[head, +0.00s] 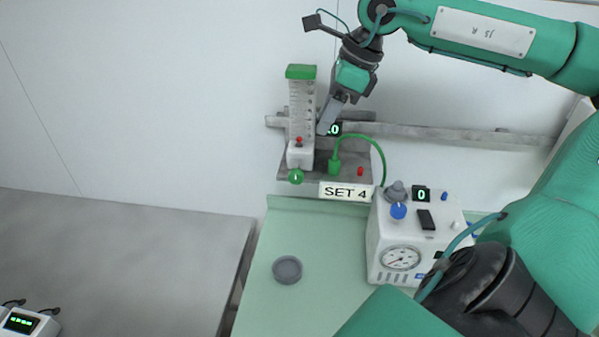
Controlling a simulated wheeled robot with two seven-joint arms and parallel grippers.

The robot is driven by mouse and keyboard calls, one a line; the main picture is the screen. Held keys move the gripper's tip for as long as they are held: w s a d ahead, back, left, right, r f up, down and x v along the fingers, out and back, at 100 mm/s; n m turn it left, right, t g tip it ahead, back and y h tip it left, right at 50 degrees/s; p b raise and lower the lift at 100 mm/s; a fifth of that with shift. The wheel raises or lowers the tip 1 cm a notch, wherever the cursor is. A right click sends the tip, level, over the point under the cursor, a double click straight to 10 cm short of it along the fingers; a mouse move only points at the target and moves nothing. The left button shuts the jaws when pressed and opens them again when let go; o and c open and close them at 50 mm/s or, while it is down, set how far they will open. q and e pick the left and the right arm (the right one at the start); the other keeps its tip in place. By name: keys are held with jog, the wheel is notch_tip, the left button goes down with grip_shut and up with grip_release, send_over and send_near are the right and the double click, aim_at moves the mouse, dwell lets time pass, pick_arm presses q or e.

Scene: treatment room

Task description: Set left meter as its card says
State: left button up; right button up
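The left meter (302,112) is a clear upright tube with a scale and a green cap, on a white base on the wall rail. A small red piece sits at the tube's foot. Its green knob (295,177) is at the lower front. The card (345,192) below reads "SET 4". My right gripper (326,128) points down just right of the tube, above the knob. Its finger gap is not visible. My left gripper is out of view.
A white unit (385,240) with a dial gauge, blue knob and display reading "0" stands on the green worktop (262,300). A grey round dish (287,269) lies there. A green hose (368,141) arches right of the meter. A grey table (120,265) is left.

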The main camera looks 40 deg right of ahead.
jog(key=f, duration=0.2)
jog(key=p, duration=0.2)
send_over(299, 171)
jog(key=s+d, duration=0.1)
jog(key=s, duration=0.1)
notch_tip(299, 171, down, 7)
jog(key=shift+w+d+f, duration=0.1)
jog(key=shift+w+d, duration=0.05)
jog(key=shift+x, duration=1.4)
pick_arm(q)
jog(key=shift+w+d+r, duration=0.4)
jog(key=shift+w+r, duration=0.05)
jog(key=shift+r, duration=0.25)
pick_arm(e)
jog(key=shift+x, duration=1.25)
jog(key=shift+f, duration=0.1)
jog(key=c, duration=0.9)
